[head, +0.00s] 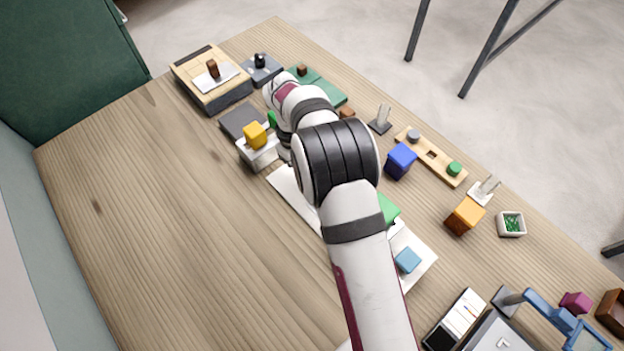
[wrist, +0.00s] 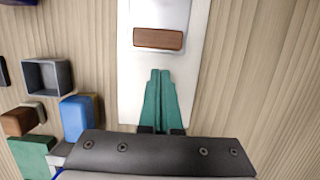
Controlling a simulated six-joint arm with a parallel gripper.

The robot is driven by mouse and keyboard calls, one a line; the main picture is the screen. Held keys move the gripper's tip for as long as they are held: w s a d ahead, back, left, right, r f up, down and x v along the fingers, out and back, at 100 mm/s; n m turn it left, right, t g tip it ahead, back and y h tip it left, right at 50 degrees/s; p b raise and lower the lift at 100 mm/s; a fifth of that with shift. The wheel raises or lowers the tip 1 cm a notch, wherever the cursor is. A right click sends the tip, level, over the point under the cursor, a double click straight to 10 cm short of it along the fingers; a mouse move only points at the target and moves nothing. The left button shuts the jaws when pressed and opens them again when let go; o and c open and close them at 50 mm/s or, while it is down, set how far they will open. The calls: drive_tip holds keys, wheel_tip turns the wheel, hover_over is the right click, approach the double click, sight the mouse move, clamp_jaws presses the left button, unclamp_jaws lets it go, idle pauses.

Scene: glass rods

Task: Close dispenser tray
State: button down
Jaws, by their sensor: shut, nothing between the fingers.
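A white board (wrist: 203,65) runs up the middle of the wrist view. On it is a pale sliding piece (wrist: 160,12) with a brown wooden front (wrist: 158,39), which appears to be the dispenser tray. The piece runs out of the top of the view, so I cannot tell how far open it is. My gripper (wrist: 161,72) has its teal fingers together and empty, over the board and a short gap from the brown front. In the head view the white board (head: 291,189) is partly hidden under my arm, and my fingertips and the brown front are hidden.
Left in the wrist view are a grey open box (wrist: 47,76), a blue block (wrist: 77,118) and a brown block (wrist: 18,121). The head view shows a yellow block (head: 255,135), a blue cube (head: 401,160) and a light blue block (head: 407,260). The table's left side is clear.

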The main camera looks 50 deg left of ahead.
drive_tip(key=shift+d, duration=0.9)
drive_tip(key=shift+d, duration=2.1)
